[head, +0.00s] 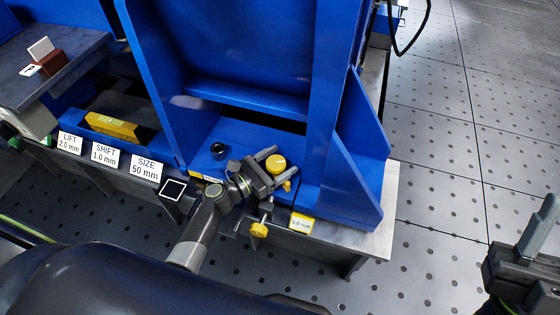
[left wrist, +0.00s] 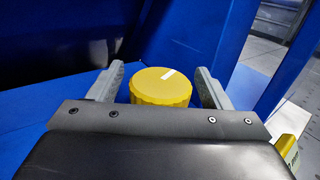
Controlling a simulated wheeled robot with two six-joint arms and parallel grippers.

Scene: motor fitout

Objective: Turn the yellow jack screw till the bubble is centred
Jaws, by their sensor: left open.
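The yellow jack screw (head: 275,163) has a round head and stands on the blue base. In the left wrist view its ribbed yellow knob (left wrist: 160,88) shows a white mark on top. My left gripper (head: 272,166) is open, with one finger on each side of the knob; the wrist view shows the fingers (left wrist: 158,85) apart, with a gap at the left and little visible gap at the right. A yellow level (head: 116,126) with a green vial lies at the left; its bubble is too small to read. My right gripper (head: 535,240) is partly in view at the right edge.
A second yellow knob (head: 259,230) sticks out at the bench front, near a 0.0 mm tag (head: 301,223). Blue upright plates (head: 335,100) rise behind and right of the jack screw. White labels line the left front edge.

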